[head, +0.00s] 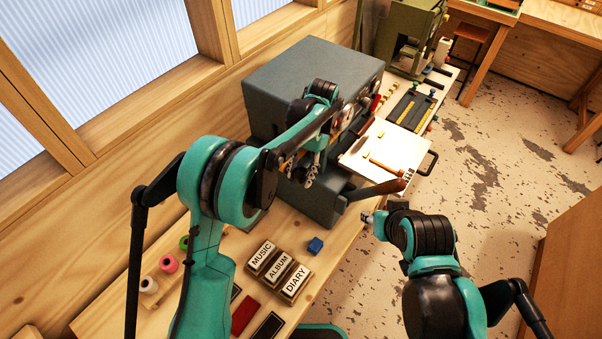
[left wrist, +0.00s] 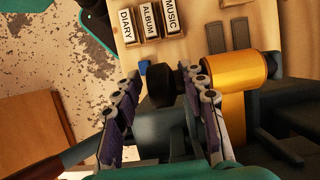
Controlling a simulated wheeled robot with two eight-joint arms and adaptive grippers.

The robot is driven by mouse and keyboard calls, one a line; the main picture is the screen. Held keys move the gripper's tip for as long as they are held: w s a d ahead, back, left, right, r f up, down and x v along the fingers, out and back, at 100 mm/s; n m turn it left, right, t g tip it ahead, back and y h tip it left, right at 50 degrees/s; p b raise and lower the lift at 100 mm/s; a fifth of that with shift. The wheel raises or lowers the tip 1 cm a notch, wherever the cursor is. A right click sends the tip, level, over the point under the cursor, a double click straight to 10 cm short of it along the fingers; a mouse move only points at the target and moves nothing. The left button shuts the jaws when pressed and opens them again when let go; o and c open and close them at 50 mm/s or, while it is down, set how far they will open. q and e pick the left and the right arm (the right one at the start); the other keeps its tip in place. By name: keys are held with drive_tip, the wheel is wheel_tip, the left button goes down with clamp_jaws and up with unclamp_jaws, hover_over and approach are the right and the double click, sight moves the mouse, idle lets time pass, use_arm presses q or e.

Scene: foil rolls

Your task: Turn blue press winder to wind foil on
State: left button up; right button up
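The blue-grey press (head: 305,78) stands on the bench against the wall, partly hidden by my left arm. In the left wrist view a gold foil roll (left wrist: 240,72) sits on the press, with a dark round winder knob (left wrist: 160,85) at its end. My left gripper (head: 303,172) is at the press's near side. Its open fingers (left wrist: 163,76) stand on either side of the knob. The right finger looks close to it; contact is unclear. My right gripper (head: 372,218) is off the bench's front edge, away from the winder; its fingers are too small to read.
A lever with a brown handle (head: 377,189) sticks out from the press near my right gripper. A white plate (head: 380,148) lies beyond it. Labelled blocks (head: 278,270), a small blue block (head: 315,245) and small rolls (head: 168,264) lie on the near bench. A green press (head: 410,35) stands farther back.

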use_arm(q)
wheel_tip(320, 180, up, 10)
idle(0.6)
